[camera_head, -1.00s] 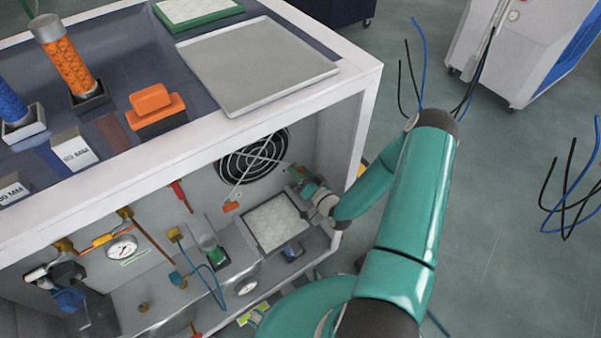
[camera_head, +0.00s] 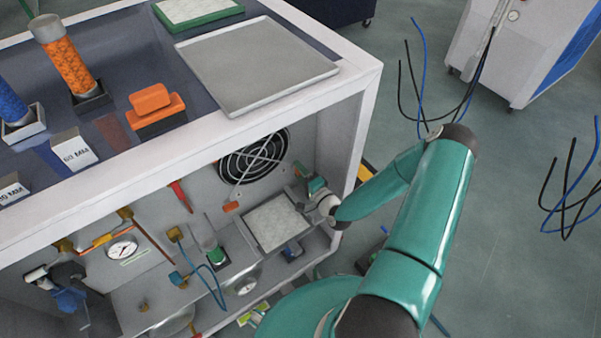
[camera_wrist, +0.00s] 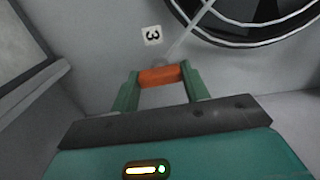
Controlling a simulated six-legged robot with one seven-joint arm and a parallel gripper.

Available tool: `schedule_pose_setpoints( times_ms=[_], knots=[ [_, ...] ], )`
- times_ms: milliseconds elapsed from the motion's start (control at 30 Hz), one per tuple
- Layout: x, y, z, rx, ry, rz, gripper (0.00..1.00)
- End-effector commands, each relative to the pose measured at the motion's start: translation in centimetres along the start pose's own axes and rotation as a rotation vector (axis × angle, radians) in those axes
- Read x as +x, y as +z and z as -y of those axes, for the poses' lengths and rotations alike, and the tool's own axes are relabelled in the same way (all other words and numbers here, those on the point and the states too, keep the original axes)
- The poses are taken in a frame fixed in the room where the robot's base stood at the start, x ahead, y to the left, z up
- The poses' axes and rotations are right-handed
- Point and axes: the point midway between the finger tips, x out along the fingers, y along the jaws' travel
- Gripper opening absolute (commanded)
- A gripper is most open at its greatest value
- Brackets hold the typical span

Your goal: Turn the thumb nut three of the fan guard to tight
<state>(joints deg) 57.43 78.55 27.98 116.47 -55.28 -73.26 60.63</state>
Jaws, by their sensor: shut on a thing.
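The fan guard (camera_head: 250,160) is a round wire grille over a dark fan on the back wall of the open cabinet. Part of it shows at the upper right of the wrist view (camera_wrist: 245,22). Thumb nut three (camera_wrist: 159,76) is orange and sits just below a white label marked 3 (camera_wrist: 152,36), near a wire arm of the guard. My gripper (camera_wrist: 160,82) is shut on this nut, with a green finger on each side. In the head view my gripper (camera_head: 305,178) is at the right of the fan, and the nut cannot be made out there.
Another orange piece (camera_head: 231,207) is on the wall below the fan. A pale filter panel (camera_head: 274,222) in a frame stands under my gripper. The cabinet's right side wall (camera_head: 340,130) is close to my wrist. Gauges, pipes and hoses fill the left.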

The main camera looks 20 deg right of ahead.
Motion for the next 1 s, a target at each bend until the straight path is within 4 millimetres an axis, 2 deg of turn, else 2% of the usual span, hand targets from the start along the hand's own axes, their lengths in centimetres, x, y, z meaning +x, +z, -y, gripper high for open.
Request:
schedule_pose_setpoints(
  times_ms=[200, 667, 700, 800, 1000],
  knots=[
    [0.00, 0.09, 0.00, 0.066, 0.000, 0.002, 0.23],
    [0.01, 0.13, 0.01, 0.083, 0.000, 0.002, 0.23],
    [0.01, 0.13, 0.01, 0.083, 0.000, 0.002, 0.47],
    [0.00, 0.11, 0.00, 0.082, 0.000, 0.002, 0.67],
    [0.00, 0.06, 0.00, 0.081, 0.000, 0.001, 0.67]
  ],
)
